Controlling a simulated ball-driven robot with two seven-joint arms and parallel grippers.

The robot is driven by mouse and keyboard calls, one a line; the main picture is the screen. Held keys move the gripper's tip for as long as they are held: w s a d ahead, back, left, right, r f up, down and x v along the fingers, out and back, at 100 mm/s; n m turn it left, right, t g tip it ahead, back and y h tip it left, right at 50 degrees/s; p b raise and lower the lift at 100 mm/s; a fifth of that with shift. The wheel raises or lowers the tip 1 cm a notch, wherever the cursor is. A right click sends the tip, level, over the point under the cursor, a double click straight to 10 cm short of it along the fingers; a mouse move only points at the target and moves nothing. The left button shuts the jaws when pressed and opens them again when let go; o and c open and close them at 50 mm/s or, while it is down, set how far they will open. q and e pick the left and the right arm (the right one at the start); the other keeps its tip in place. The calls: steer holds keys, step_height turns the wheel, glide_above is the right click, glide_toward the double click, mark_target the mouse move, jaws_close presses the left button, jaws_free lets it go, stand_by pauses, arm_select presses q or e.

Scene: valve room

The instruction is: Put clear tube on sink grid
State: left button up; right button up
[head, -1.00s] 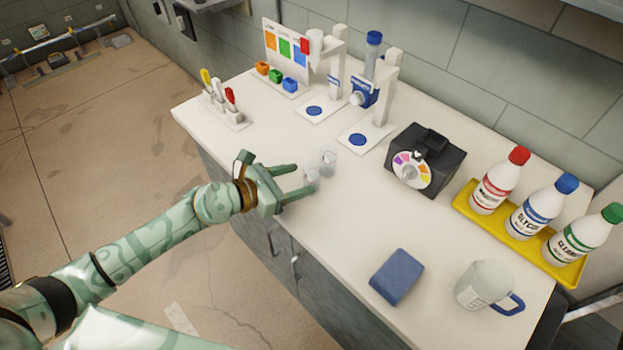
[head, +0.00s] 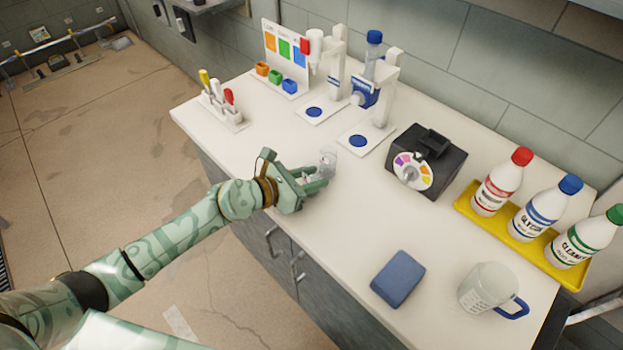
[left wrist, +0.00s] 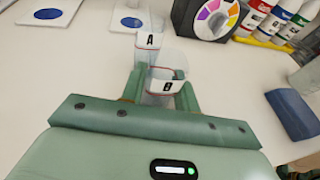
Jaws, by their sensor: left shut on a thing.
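My left gripper (head: 318,177) reaches over the white counter and is shut on a clear tube labelled B (left wrist: 165,76), which stands between the fingers in the left wrist view. In the head view the fingers mostly hide this tube. A second clear tube, labelled A (left wrist: 149,44), stands just beyond it; it also shows in the head view (head: 329,160). I cannot tell whether the two touch. No sink grid is in sight. My right gripper is not in view.
The white counter (head: 300,228) is clear around the tubes. A black device with a colour dial (head: 432,155) stands to the right. A blue block (head: 398,278), a mug (head: 487,290) and a yellow tray (head: 472,212) of bottles are further right. Dispenser stands (head: 378,110) are behind.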

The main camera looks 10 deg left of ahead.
mark_target(311, 166)
arm_select(q)
steer(key=shift+r+p, duration=0.35)
steer(key=shift+r, duration=0.15)
step_height(311, 166, up, 3)
steer(key=shift+r+p, duration=0.1)
steer(key=shift+p, duration=1)
steer(key=s+d+r+g+p, duration=0.1)
steer(key=s+r+p, duration=0.3)
steer(key=s, duration=0.4)
steer(key=s+d+r+p, duration=0.1)
steer(key=s+r+p, duration=0.3)
steer(key=s, duration=0.3)
steer(key=w+a+r+m+b, duration=0.1)
steer(key=a+r+b, duration=0.2)
steer(key=a, duration=0.3)
steer(key=w+a+r+m+g+h+b, duration=0.1)
steer(key=w+a+r+b, duration=0.1)
steer(key=a+b, duration=0.4)
steer(key=shift+w+a+r+h, duration=0.2)
steer(key=shift+r+h, duration=0.1)
steer(key=shift+r, duration=0.2)
